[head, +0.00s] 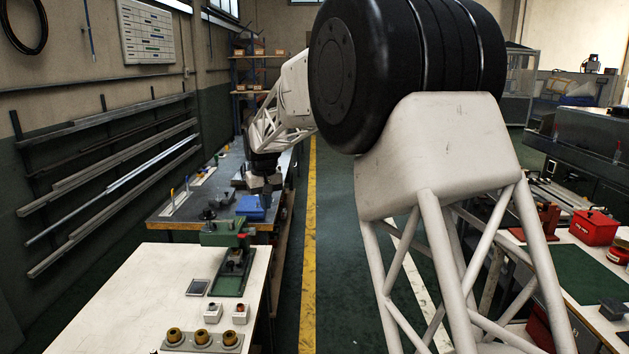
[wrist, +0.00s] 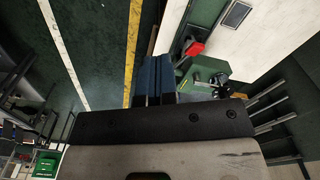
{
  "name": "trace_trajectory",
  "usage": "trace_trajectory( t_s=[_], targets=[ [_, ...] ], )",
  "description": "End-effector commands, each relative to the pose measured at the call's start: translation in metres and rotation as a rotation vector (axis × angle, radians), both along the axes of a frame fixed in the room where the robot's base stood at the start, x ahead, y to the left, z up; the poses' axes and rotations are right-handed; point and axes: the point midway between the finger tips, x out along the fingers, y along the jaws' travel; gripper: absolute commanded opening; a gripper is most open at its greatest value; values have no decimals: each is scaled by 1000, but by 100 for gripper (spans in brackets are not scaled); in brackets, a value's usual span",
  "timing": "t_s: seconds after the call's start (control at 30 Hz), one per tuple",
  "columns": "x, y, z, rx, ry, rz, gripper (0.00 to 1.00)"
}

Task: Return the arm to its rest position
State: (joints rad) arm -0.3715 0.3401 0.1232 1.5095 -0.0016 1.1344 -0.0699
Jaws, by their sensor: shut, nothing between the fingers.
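My gripper (head: 252,209) is out at the end of my arm, left of centre in the head view, by the near end of the dark bench and behind the green hand tool. In the wrist view its two blue fingers (wrist: 153,80) lie side by side, shut, with nothing seen between them. My arm's white lattice links and large black joint fill the right middle of the head view. The arm reaches away and to the left.
The green tool (head: 233,268) stands on the white-topped bench (head: 150,290), close to my gripper; its red handle (wrist: 194,48) shows in the wrist view. A wall rack of bars (head: 110,180) is at left. A red box (head: 594,228) sits on the right bench.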

Motion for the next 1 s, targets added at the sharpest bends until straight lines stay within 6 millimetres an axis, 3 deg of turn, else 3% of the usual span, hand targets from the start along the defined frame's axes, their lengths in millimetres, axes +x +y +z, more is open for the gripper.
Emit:
trace_trajectory(
  t_s=[0.5, 1.0],
  targets=[
    [-96, -104, 54, 13, -42, -97, 0],
    [-203, -189, 78, 24, -79, -189, 0]
  ],
)
